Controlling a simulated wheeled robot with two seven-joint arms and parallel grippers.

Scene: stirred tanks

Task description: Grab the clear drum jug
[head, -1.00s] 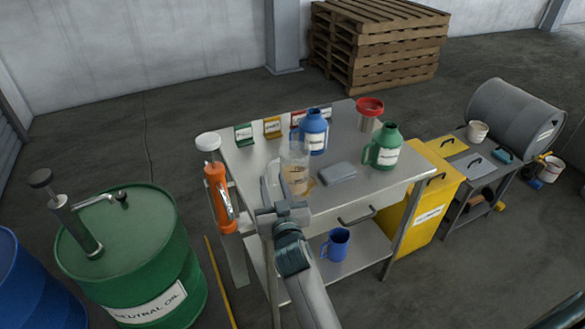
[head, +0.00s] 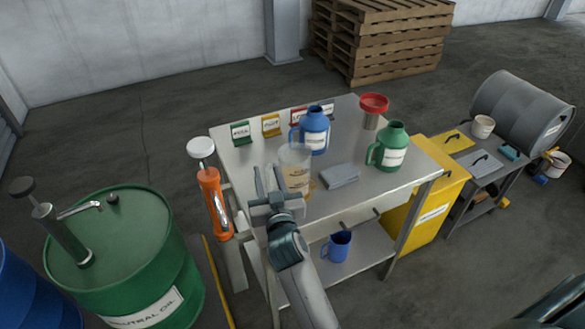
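The clear drum jug (head: 298,162) stands upright on the steel table, near its front edge. It is a see-through jug with brownish marks on its side. Whether a finger touches the jug I cannot tell.
On the steel table (head: 378,184), a blue jug (head: 314,122) stands close behind the clear one. An orange pump (head: 213,200) hangs at the left edge.

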